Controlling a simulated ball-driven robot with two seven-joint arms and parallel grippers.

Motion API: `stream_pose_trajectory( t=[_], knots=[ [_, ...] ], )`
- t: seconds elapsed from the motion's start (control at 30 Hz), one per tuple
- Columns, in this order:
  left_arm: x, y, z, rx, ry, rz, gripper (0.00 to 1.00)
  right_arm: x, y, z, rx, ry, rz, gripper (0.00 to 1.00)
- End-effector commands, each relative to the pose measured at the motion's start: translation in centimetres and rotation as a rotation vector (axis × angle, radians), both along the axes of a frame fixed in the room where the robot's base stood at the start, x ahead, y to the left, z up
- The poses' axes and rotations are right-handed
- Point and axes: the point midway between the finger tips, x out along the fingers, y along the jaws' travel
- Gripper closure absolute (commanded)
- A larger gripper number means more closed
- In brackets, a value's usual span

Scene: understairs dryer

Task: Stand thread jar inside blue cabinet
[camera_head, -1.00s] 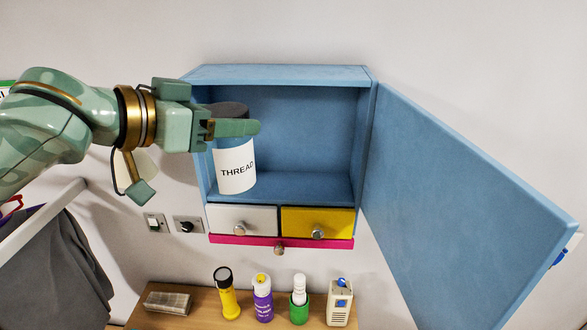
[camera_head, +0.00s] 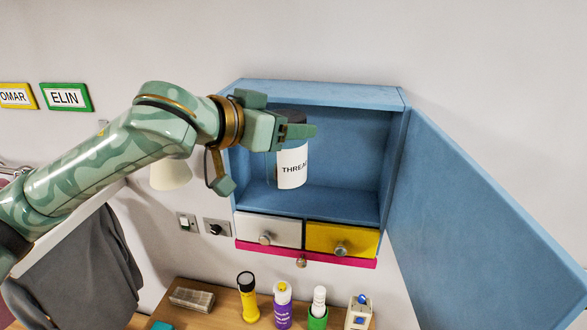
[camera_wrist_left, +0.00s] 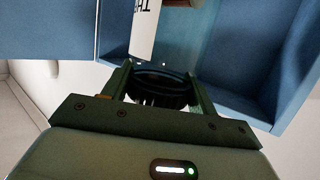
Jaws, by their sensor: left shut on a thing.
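The thread jar (camera_head: 292,168) is a cylinder with a dark lid and a white label reading THREAD. The blue cabinet (camera_head: 318,92) hangs on the wall with its door (camera_head: 470,215) swung open to the right. My left gripper (camera_head: 297,131) is shut on the jar near its lid and holds it upright in the cabinet's opening, over the shelf floor. I cannot tell whether the jar's base touches the floor. In the left wrist view the dark lid (camera_wrist_left: 160,90) sits between the fingers and part of the label shows. My right gripper is not in view.
Below the opening are a white drawer (camera_head: 268,231) and a yellow drawer (camera_head: 342,239), over a pink strip. A wooden surface (camera_head: 215,318) below holds several bottles and a block. The compartment is free to the right of the jar.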

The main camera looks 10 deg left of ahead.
Motion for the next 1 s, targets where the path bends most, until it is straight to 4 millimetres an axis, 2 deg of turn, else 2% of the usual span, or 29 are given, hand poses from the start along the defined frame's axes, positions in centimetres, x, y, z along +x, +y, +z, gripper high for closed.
stream_pose_trajectory(
  t=[0.2, 0.5, 0.83, 1.0],
  knots=[
    [4.7, 0.5, -1.9, -0.001, 0.003, 0.002, 0.91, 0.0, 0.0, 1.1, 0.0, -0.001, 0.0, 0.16],
    [8.9, 1.0, -6.0, 0.0, 0.0, 0.0, 0.91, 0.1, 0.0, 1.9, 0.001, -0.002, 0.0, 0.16],
    [11.0, 1.2, -8.9, 0.001, 0.002, 0.0, 0.91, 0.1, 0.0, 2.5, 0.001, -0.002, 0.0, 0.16],
    [10.8, 1.2, -11.2, 0.001, 0.0, -0.001, 0.91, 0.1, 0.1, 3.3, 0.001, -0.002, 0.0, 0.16]
  ],
)
